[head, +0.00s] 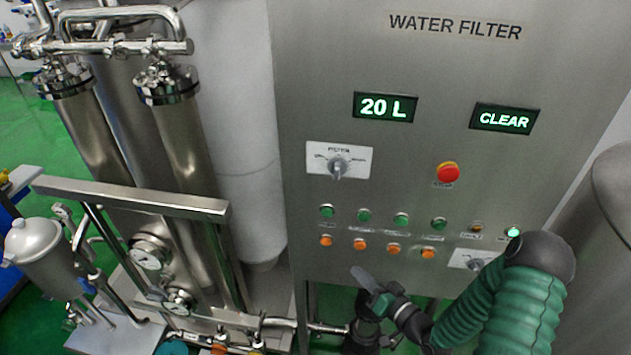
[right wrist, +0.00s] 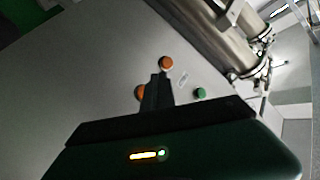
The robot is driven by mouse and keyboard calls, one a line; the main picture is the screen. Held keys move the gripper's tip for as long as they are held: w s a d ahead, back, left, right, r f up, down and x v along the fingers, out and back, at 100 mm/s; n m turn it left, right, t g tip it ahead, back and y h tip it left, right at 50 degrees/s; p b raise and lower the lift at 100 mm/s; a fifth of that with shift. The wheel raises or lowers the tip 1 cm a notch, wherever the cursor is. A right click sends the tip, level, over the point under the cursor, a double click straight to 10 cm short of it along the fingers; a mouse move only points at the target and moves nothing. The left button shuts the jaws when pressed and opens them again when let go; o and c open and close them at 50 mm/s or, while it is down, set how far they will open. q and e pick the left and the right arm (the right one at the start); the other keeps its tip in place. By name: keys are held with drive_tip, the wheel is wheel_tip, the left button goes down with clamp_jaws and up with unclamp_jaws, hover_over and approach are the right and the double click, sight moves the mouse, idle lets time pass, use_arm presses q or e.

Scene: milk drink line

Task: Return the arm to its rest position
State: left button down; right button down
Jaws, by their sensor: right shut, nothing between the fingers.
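My right arm comes in from the lower right in the head view, with a green ribbed sleeve. Its right gripper (head: 366,283) is shut and empty, low in front of the water filter panel (head: 430,60). The fingers lie just below the row of orange buttons (head: 360,244). In the right wrist view the gripper (right wrist: 160,80) shows as a dark shape, with an orange button (right wrist: 166,62) by its tip and a green button (right wrist: 201,93) to its right. My left gripper is not in view.
The panel carries a red stop button (head: 448,173), a filter knob (head: 338,166), green buttons (head: 401,220), and displays reading "20 L" (head: 385,107) and "CLEAR" (head: 504,119). Steel filter columns (head: 185,140) and gauges (head: 150,256) stand at left. A rounded steel tank (head: 612,190) stands at right.

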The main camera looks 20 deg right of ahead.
drive_tip(key=s+a+f+n+g+h+b, duration=0.3)
drive_tip(key=f+n+g+h+b, duration=0.1)
drive_tip(key=f+g+b, duration=0.6)
drive_tip(key=s+a+r+g+b, duration=0.1)
drive_tip(key=s+a+g+b, duration=0.2)
drive_tip(key=s+a, duration=0.5)
drive_tip(key=shift+s+a+r+n, duration=0.15)
drive_tip(key=shift+s+a+n, duration=0.2)
drive_tip(key=shift+s, duration=0.9)
